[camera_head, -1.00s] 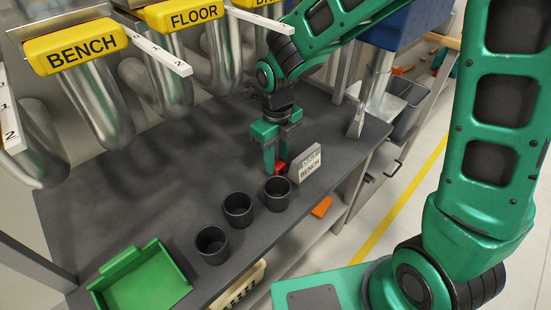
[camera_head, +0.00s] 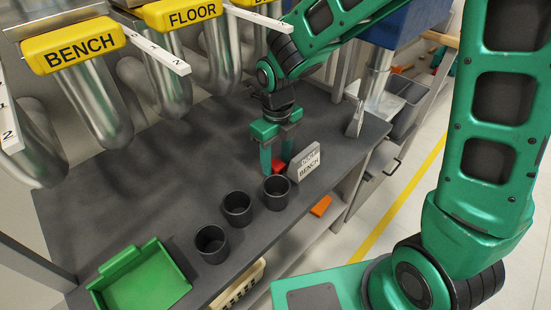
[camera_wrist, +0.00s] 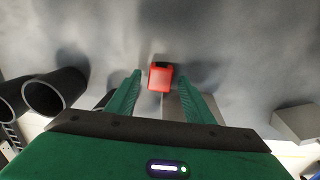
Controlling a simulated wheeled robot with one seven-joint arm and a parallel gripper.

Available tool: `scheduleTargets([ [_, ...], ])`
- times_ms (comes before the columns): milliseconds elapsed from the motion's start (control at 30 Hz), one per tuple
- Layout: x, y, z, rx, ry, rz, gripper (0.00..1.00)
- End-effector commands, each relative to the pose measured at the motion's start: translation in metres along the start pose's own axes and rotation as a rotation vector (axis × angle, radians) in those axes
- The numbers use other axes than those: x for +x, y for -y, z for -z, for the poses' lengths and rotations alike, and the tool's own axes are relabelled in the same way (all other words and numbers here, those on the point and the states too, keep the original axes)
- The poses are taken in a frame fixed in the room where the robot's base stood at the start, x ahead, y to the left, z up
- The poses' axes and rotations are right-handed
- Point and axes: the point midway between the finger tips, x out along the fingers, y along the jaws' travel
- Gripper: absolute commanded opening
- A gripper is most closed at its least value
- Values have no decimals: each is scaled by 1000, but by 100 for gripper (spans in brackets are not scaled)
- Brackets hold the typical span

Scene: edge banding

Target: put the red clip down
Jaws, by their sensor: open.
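In the wrist view the red clip (camera_wrist: 161,78) has a dark end and lies between and just beyond my two green fingertips. My gripper (camera_head: 276,165) points down at the bench, and its fingers are apart. It also shows in the wrist view (camera_wrist: 166,85), with a gap between each finger and the clip. The head view partly hides the clip behind a finger.
Three dark cups (camera_head: 238,208) stand in a row left of the gripper. A green tray (camera_head: 145,285) is at the front left. Metal ducts with yellow labels (camera_head: 80,45) hang over the back. An orange piece (camera_head: 321,205) lies on the shelf below. The bench's middle left is clear.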

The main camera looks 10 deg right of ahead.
Motion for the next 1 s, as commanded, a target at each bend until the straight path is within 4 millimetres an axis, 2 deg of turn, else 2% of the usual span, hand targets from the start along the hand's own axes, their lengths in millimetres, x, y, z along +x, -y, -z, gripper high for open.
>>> scheduleTargets([
  [300,-49,0,-1,1,4,2,48],
  [500,-70,0,0,-1,2,1,48],
  [1000,-74,-1,0,-1,0,0,48],
])
